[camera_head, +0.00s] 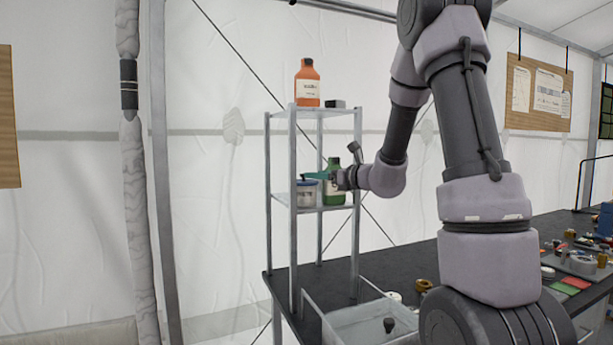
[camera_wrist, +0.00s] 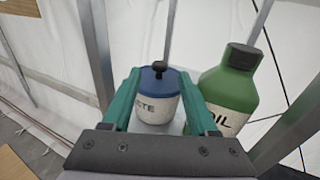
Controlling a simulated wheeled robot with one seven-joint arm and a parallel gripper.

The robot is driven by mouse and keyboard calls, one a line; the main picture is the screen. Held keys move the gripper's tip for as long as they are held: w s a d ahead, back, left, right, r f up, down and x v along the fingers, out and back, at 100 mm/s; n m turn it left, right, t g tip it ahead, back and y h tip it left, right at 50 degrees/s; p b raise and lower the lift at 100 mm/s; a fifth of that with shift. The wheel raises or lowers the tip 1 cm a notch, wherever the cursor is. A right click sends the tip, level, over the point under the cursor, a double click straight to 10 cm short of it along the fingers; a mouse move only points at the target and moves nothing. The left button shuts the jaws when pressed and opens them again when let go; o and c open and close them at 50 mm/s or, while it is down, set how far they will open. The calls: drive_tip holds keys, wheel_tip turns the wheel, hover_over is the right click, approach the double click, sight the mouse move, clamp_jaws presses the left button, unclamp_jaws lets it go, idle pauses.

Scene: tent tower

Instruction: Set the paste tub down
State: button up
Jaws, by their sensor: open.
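The paste tub (camera_wrist: 157,98) is white with a blue lid and a dark knob, and its label ends in "TE". It stands upright on the middle shelf (camera_head: 322,207) of the shelf tower, and it also shows in the head view (camera_head: 306,195). My gripper (camera_wrist: 160,82) has green fingers, one on each side of the tub. The fingers are open, with the tub between them; the wrist view hides its lower part. In the head view my gripper reaches in from the right at the middle shelf.
A green oil bottle (camera_wrist: 230,90) stands close to the right of the tub, near my right finger. Metal posts (camera_wrist: 97,50) frame the shelf. An orange bottle (camera_head: 307,84) and a dark box (camera_head: 336,103) stand on the top shelf. A clear bin (camera_head: 350,325) sits below.

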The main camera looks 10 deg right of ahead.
drive_tip(key=s+a+r+n+g, duration=0.1)
drive_tip(key=s+a+n+g, duration=0.3)
drive_tip(key=s+n, duration=0.5)
drive_tip(key=s+a+r+n+g, duration=0.2)
drive_tip(key=s+a+n+g, duration=0.3)
drive_tip(key=s, duration=0.8)
drive_tip(key=s+d+f+n+t+h, duration=0.1)
drive_tip(key=s+d+n+h, duration=0.6)
drive_tip(key=s+d+n, duration=0.4)
drive_tip(key=shift+s+d+f+t+h, duration=0.2)
drive_tip(key=shift+s+f+t+h, duration=0.1)
drive_tip(key=shift+t+h, duration=0.1)
